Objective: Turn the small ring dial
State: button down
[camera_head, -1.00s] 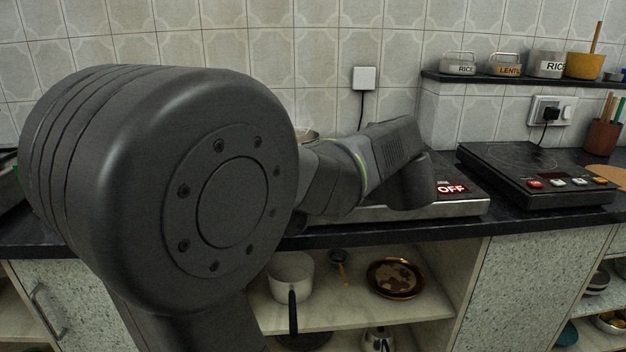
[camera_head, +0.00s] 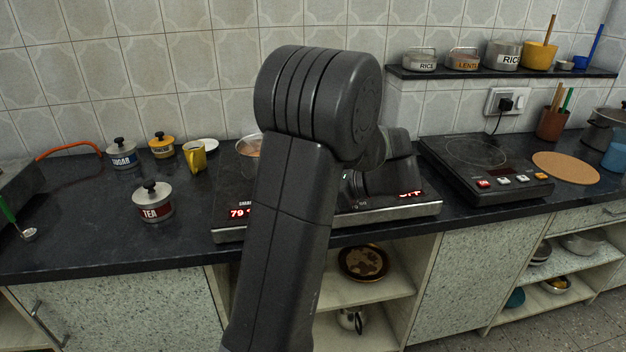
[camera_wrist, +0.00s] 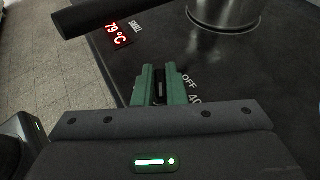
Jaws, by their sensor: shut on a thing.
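The hob (camera_head: 390,213) stands on the dark counter, largely hidden behind my arm in the head view. Its left red display reads 79 in the head view; in the wrist view the display (camera_wrist: 118,36) reads 79 °C beside the word SMALL. The right display in the head view appears to read OFF, partly covered. In the wrist view my gripper (camera_wrist: 160,80) has green fingers closed on a dark piece, the small ring dial (camera_wrist: 160,88), mostly hidden between them. OFF and a partly covered number are printed just right of the fingers. The head view hides my gripper.
A steel vessel (camera_wrist: 225,10) stands on the hob close ahead, and a dark handle (camera_wrist: 105,14) crosses the wrist view's top left. A tea tin (camera_head: 153,203) and yellow mug (camera_head: 195,157) stand to the left. A second hob (camera_head: 487,167) stands right.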

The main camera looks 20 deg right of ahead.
jog(key=shift+f+n+g+p, duration=0.1)
jog(key=shift+n+g+p, duration=0.2)
jog(key=shift+g, duration=0.1)
jog(key=c, duration=1.5)
grip_release()
jog(key=p+v, duration=0.1)
jog(key=v, duration=0.6)
jog(key=p+v, duration=0.1)
jog(key=v, duration=0.5)
jog(key=shift+s+d, duration=0.2)
jog(key=shift+d, duration=0.2)
jog(key=shift+o, duration=0.6)
